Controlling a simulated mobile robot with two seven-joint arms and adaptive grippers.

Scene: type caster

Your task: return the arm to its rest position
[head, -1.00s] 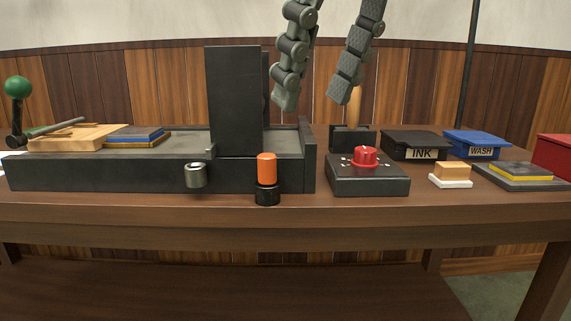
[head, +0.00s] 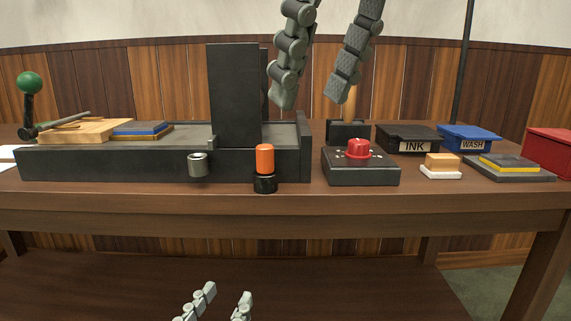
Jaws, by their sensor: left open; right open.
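My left gripper (head: 226,294) shows at the bottom edge, in front of the table's lower shelf, with its two pale grey fingertips pointing up and apart. It is open and empty, and the rest of that arm is out of view. My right gripper (head: 310,98) hangs from the top edge, its two dark grey fingers pointing down and spread apart. It is open with nothing between the fingers. It appears above the right end of the black machine (head: 110,164); its exact depth is hard to tell.
The wooden table (head: 300,202) holds a black upright block (head: 233,95), an orange-topped knob (head: 265,158), a red-dial box (head: 361,172), an INK box (head: 410,137), a WASH box (head: 468,136) and a green-ball lever (head: 29,83). The lower shelf (head: 340,285) looks clear.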

